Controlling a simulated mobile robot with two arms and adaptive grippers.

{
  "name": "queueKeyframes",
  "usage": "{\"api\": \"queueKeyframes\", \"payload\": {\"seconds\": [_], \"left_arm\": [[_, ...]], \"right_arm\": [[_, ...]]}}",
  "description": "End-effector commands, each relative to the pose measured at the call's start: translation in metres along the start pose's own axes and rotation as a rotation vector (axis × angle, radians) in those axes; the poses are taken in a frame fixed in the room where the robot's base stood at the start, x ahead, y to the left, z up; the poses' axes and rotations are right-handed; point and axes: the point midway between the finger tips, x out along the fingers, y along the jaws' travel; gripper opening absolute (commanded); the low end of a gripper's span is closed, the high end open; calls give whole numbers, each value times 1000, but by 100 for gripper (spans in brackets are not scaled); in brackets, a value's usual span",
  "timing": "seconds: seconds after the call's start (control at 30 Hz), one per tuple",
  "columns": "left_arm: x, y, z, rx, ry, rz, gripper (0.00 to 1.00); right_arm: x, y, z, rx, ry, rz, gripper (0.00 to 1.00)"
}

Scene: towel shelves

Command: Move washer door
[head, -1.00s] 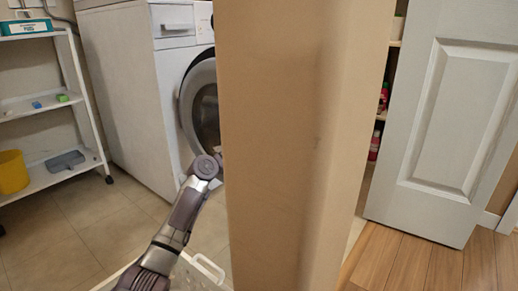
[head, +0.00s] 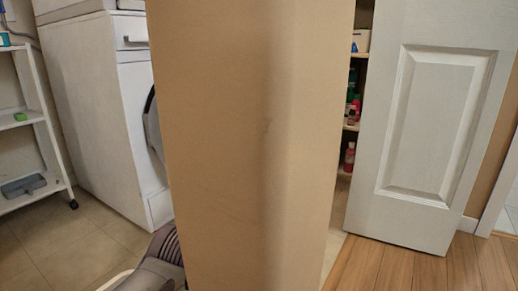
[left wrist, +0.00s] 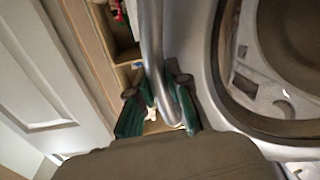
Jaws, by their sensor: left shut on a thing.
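The white washer (head: 95,110) stands at the left in the head view, partly hidden by a tan wall edge. Only a dark sliver of its round door (head: 152,125) shows beside that edge. In the left wrist view, my left gripper (left wrist: 158,108) has its two green-padded fingers on either side of a curved grey rim, which looks like the washer door (left wrist: 154,50) seen edge-on. It is shut on this rim. The washer's round front (left wrist: 220,70) fills the right side of that view. In the head view the wall hides my left gripper. My right gripper is not in view.
The tan wall edge (head: 245,140) blocks the middle of the head view. A grey panel door (head: 425,130) stands at the right, with stocked shelves (head: 352,115) behind it. A white rack (head: 35,120) stands at the far left. Wood floor (head: 400,268) is clear at front right.

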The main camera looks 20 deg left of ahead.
Motion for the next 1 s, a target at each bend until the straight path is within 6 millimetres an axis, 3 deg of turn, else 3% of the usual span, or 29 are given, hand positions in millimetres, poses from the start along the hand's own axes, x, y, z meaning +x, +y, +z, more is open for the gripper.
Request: {"api": "queueKeyframes", "payload": {"seconds": [0.23,0.27,0.4,0.77,1.0], "left_arm": [[0,-4,0,3,-2,-4,0],[0,-4,0,3,-2,-4,22],[0,-3,0,2,-2,-3,43],[-1,0,0,2,-2,3,43],[-15,2,1,5,0,11,43]], "right_arm": [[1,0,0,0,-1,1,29],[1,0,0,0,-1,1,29],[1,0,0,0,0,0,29],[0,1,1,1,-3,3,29],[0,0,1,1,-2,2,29]]}}
